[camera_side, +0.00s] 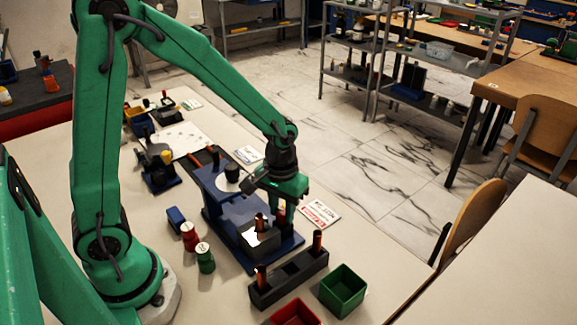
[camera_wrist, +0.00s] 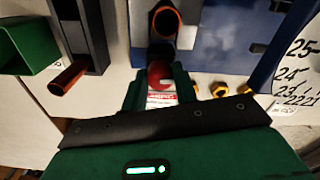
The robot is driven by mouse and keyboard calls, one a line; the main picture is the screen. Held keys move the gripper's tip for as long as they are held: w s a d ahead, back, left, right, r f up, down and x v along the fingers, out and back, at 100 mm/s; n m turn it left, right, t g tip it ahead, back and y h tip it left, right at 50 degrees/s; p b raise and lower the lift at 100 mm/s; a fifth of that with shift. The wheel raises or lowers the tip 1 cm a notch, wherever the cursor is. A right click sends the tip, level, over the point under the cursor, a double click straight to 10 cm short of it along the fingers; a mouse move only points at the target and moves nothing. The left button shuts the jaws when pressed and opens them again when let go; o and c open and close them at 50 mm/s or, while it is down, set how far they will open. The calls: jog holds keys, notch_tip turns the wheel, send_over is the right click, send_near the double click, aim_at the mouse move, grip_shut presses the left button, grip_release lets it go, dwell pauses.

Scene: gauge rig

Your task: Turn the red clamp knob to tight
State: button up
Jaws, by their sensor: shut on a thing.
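The red clamp knob (camera_wrist: 159,74) shows in the wrist view between the fingertips of my gripper (camera_wrist: 160,86). The two green fingers are shut on its sides. In the side view my gripper (camera_side: 281,204) points down at the right side of the blue gauge rig (camera_side: 225,205), and the knob is mostly hidden by the fingers. A copper tube (camera_side: 260,222) stands upright in the rig's dark block, just beside the gripper. Its open end also shows in the wrist view (camera_wrist: 166,14). I cannot read how far the knob is turned.
A dark rack (camera_side: 290,278) with copper parts stands in front of the rig. A green bin (camera_side: 343,290) and a red bin (camera_side: 295,313) are near the front. Red (camera_side: 189,236) and green (camera_side: 205,258) cylinders stand left. Brass nuts (camera_wrist: 219,89) lie by the fingers.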

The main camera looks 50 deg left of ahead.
aim_at(281, 211)
jog(key=shift+a+m, duration=0.1)
jog(key=shift+m, duration=0.8)
jog(key=o, duration=1)
jog(key=shift+c, duration=0.2)
jog(key=shift+r, duration=0.15)
jog(key=shift+r, duration=3.8)
